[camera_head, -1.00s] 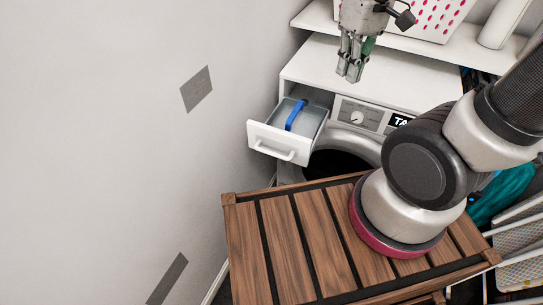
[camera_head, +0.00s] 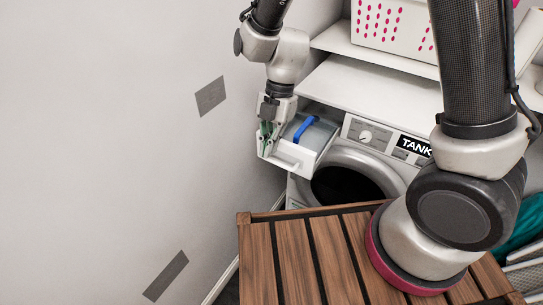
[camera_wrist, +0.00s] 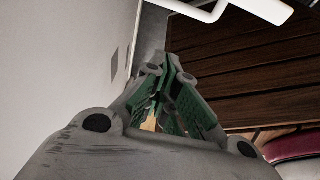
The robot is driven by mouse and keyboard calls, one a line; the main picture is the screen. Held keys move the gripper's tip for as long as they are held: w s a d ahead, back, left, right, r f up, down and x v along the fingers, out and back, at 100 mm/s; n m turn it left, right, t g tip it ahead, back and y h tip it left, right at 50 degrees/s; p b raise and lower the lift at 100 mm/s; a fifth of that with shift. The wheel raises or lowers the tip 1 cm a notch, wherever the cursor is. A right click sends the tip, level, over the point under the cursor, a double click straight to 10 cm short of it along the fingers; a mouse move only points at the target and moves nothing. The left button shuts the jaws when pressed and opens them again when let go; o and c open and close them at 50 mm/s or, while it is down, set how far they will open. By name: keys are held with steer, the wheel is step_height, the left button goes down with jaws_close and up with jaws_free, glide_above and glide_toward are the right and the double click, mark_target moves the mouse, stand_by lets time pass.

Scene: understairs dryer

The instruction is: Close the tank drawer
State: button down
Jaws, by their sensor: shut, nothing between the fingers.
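The tank drawer (camera_head: 308,155) is white and stands pulled out at the upper left of the washer-like machine, in the head view. A blue handle piece (camera_head: 304,129) lies across the inside of the drawer. My gripper (camera_head: 267,146) points down at the left end of the drawer front and hides part of it. Whether it touches the front I cannot tell. Its fingers are shut and empty. In the wrist view the closed green and grey fingers (camera_wrist: 170,72) are in the middle, and the white drawer handle (camera_wrist: 205,14) shows at the top edge.
The machine has a round dark door (camera_head: 345,186) and a control panel with a "TANK" label (camera_head: 415,147). A slatted wooden top (camera_head: 290,255) lies in front. The grey wall (camera_head: 120,120) is close on the left. A dotted basket (camera_head: 385,25) stands on the shelf above.

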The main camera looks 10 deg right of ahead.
step_height(320, 180, down, 8)
steer(key=shift+w+d, duration=0.35)
steer(key=shift+w, duration=0.05)
stand_by(0.5)
